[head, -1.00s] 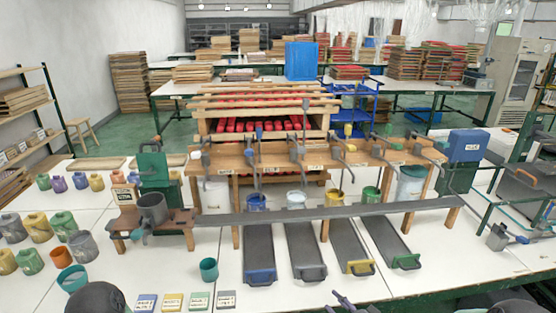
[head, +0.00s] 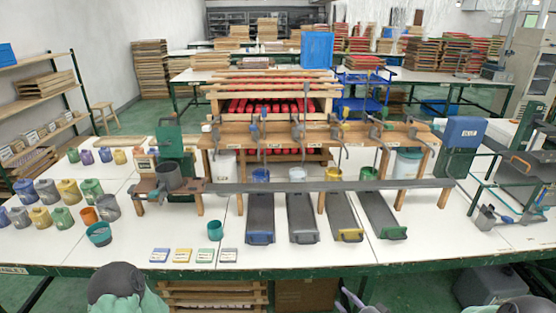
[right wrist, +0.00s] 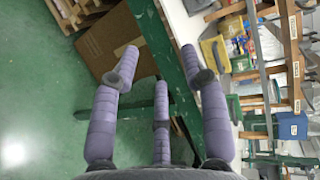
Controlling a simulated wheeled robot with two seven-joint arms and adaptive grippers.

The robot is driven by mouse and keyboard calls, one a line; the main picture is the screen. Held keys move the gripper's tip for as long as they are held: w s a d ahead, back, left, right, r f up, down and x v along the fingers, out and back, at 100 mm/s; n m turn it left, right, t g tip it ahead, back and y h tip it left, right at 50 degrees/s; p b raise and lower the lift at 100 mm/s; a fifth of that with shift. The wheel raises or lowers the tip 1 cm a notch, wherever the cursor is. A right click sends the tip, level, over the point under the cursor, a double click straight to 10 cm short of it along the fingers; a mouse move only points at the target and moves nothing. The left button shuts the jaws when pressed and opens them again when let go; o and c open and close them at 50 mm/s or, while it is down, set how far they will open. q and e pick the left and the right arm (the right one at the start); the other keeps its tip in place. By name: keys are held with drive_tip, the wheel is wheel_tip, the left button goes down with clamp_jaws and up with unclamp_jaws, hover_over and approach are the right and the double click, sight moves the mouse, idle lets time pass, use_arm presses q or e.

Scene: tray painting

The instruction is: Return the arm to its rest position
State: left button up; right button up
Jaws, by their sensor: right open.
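My right gripper (head: 350,300) shows at the bottom edge of the head view, in front of the table's near edge, with only part of its purple fingers visible. In the right wrist view my right gripper (right wrist: 160,68) has its fingers spread, with nothing between them. It hangs over the green floor beside the green table edge (right wrist: 172,75). My left gripper is not in view.
The white table (head: 330,252) holds four grey trays under a wooden rack (head: 310,160). Coloured jugs (head: 68,190) crowd the left. A cardboard box (right wrist: 105,40) lies below the table edge.

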drive_tip(key=s+a+f+n+g+h+p, duration=0.1)
drive_tip(key=s+a+f+n+g, duration=0.3)
drive_tip(key=f, duration=0.3)
drive_tip(key=s+a+f+n+g+h, duration=0.1)
drive_tip(key=s+a+f+n+g, duration=0.15)
drive_tip(key=s+f, duration=0.4)
drive_tip(key=s+a+f+n+g, duration=0.2)
drive_tip(key=s+g, duration=0.1)
drive_tip(key=s, duration=0.4)
drive_tip(key=s+a+f+n+g, duration=0.2)
drive_tip(key=s+a+f+g, duration=0.1)
drive_tip(key=s, duration=0.4)
drive_tip(key=shift+s+f+g+p, duration=0.25)
drive_tip(key=shift+g+p, duration=0.1)
drive_tip(key=shift+p, duration=0.1)
